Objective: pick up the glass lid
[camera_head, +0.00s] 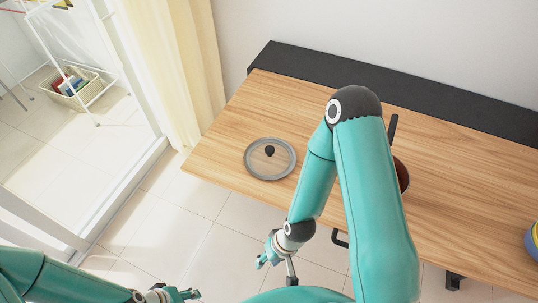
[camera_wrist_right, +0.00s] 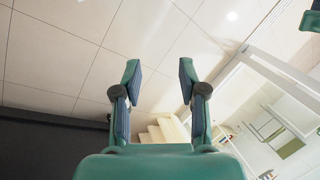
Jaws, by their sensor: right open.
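The glass lid (camera_head: 258,163) lies flat on the wooden table near its left front edge, with a grey rim and a dark knob on top. My right gripper (camera_head: 268,252) is in front of the table, below the lid in the head view and apart from it. In the right wrist view it (camera_wrist_right: 158,78) is open with nothing between its fingers, and the lid does not show there. My left gripper (camera_head: 180,294) is at the bottom edge of the head view, far from the lid; its finger state is unclear.
A brown pan (camera_head: 403,176) with a dark handle is partly hidden behind my right arm. A blue and yellow bowl (camera_head: 532,242) is at the right edge. The wooden table (camera_head: 225,145) is bare around the lid. A cream curtain (camera_head: 185,70) hangs left of it.

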